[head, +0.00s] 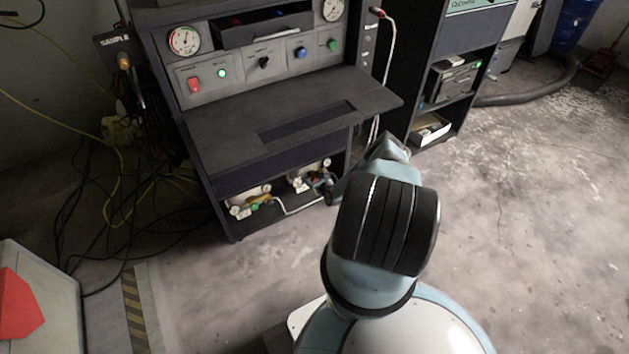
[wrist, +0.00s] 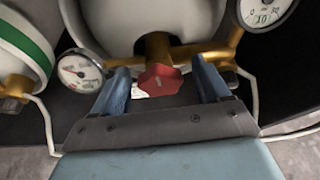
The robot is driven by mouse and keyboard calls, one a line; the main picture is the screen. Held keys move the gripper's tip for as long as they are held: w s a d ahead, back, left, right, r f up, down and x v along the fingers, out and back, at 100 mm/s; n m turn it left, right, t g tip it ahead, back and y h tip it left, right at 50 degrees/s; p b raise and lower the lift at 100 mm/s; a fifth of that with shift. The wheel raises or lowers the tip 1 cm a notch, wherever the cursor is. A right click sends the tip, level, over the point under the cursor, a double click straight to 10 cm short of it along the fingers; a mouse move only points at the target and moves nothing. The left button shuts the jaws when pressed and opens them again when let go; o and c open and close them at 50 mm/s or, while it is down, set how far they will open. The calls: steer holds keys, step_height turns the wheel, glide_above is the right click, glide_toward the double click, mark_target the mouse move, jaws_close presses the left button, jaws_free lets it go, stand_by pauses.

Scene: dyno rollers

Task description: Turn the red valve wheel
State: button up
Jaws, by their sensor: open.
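The red valve wheel (wrist: 160,79) shows in the wrist view, fixed to a brass pipe (wrist: 158,50) below a white rounded tank (wrist: 140,18). My gripper (wrist: 165,78) is open, with one blue finger left of the wheel and one right of it. The wheel sits between the fingertips, and no contact is visible. In the head view my arm reaches toward the low shelf of the dark console (head: 290,118); the wheel cannot be made out there.
A gauge (wrist: 80,71) sits just left of the fingers, and a larger gauge (wrist: 264,10) is at upper right. A green-striped white tank (wrist: 24,45) stands at left. In the head view, cables (head: 110,205) lie left of the console; the floor at right (head: 540,190) is clear.

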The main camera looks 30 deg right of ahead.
steer(key=shift+w+f, duration=0.1)
steer(key=shift+w, duration=0.15)
steer(key=c, duration=1)
steer(key=shift+o, duration=0.2)
steer(key=shift+m, duration=0.3)
steer(key=o, duration=1)
steer(key=shift+c, duration=0.2)
steer(key=v, duration=1.3)
steer(key=shift+s+d, duration=0.15)
steer(key=shift+s, duration=0.25)
